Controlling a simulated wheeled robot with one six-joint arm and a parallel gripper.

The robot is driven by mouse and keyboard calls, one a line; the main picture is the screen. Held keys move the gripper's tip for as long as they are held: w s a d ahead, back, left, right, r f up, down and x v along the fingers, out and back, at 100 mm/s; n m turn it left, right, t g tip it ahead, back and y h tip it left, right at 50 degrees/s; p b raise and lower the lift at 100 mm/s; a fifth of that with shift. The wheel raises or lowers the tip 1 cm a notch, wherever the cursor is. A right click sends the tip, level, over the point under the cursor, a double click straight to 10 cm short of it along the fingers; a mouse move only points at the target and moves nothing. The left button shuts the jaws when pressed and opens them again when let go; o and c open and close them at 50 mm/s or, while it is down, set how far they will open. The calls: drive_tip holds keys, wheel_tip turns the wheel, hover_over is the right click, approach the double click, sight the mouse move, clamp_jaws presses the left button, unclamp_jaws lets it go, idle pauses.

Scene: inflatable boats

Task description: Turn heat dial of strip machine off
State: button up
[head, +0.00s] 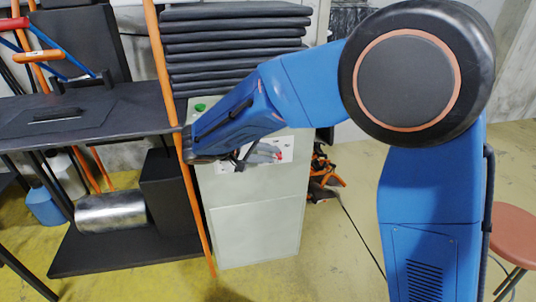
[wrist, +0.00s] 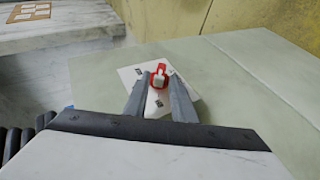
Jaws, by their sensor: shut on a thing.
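The strip machine appears as a pale grey-green cabinet (head: 256,222) in the head view. A white label plate (head: 287,150) is on its upper front, and the plate also shows in the wrist view (wrist: 127,74). The heat dial (wrist: 159,78) is a small pale knob with a red surround on that plate. My gripper (wrist: 160,94) has its two grey fingers on either side of the dial and is shut on it. In the head view my gripper (head: 242,160) is at the cabinet's upper front, and my wrist partly hides the plate. The exact dial angle is hard to read.
A green button (head: 200,107) sits on the cabinet's top left. An orange pole (head: 184,190) leans close to the left. A dark bench (head: 100,115) is at left, with a metal roll (head: 110,212) below. A red-brown stool (head: 512,235) stands at right. Floor in front is clear.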

drive_tip(key=shift+d+f+h, duration=0.25)
drive_tip(key=shift+f+h, duration=0.05)
idle(3.0)
idle(0.4)
drive_tip(key=o, duration=0.7)
drive_tip(key=shift+d, duration=0.1)
drive_tip(key=shift+o, duration=0.2)
drive_tip(key=shift+r, duration=0.1)
drive_tip(key=shift+a, duration=0.3)
drive_tip(key=v, duration=1.7)
drive_tip(key=shift+s, duration=0.2)
drive_tip(key=shift+d, duration=0.1)
